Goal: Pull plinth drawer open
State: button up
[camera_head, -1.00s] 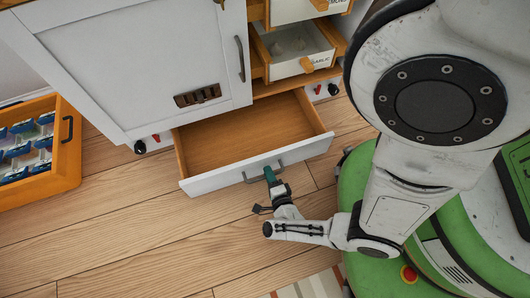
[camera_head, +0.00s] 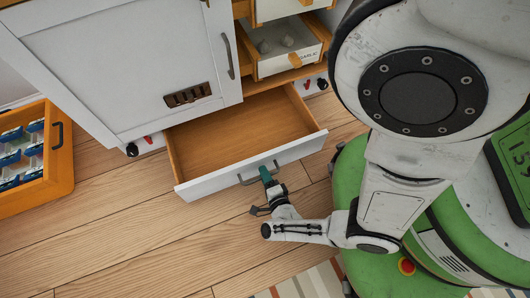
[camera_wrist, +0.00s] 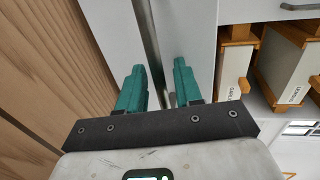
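The plinth drawer (camera_head: 240,132) stands well out from the cabinet base in the head view. It is empty, with wooden sides and a white front (camera_head: 205,184). Its grey bar handle (camera_head: 245,180) is on the front face. My gripper (camera_head: 266,174) is at the right part of this handle. In the wrist view its two teal fingers (camera_wrist: 159,80) are apart, with a grey strip running between them that looks like the handle. A gap shows beside the strip, and contact with it is hard to tell.
A white cabinet door (camera_head: 125,70) stands above the drawer's left part. Another drawer (camera_head: 285,62) is partly open above. An orange crate (camera_head: 62,160) with blue items sits at the left. Wooden floor (camera_head: 130,235) is clear in front.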

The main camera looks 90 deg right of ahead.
jog(key=p+v, duration=0.1)
jog(key=v, duration=0.9)
jog(key=shift+s+a+p, duration=0.15)
jog(key=shift+a+p, duration=0.15)
jog(key=shift+a, duration=0.1)
